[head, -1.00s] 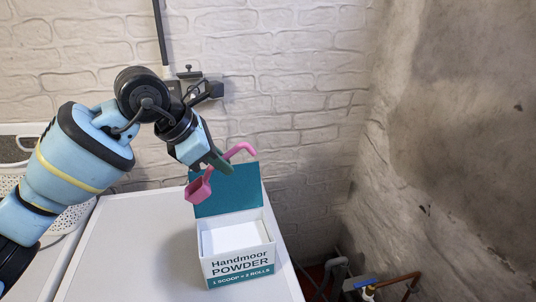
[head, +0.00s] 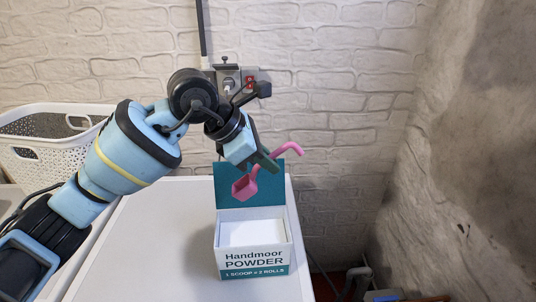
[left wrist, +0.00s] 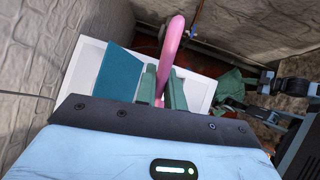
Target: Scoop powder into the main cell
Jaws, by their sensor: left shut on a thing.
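The powder box (head: 253,261) stands upright on a white top with its teal lid (head: 226,182) raised at the back. White powder (head: 252,233) shows inside it. My left gripper (head: 268,163) is shut on the pink scoop (head: 245,187) and holds it above the box, in front of the lid. The scoop's cup hangs at the lower left and its hooked handle sticks out to the upper right. In the left wrist view the pink handle (left wrist: 170,48) stands between the green fingers (left wrist: 161,88). The main cell is not clearly in view. My right gripper does not show in the head view.
The box stands on the white appliance top (head: 160,240), which is clear to the left of it. A white laundry basket (head: 50,150) is at the left. A brick wall with a socket (head: 249,80) is behind. Pipes (head: 362,285) are low at the right.

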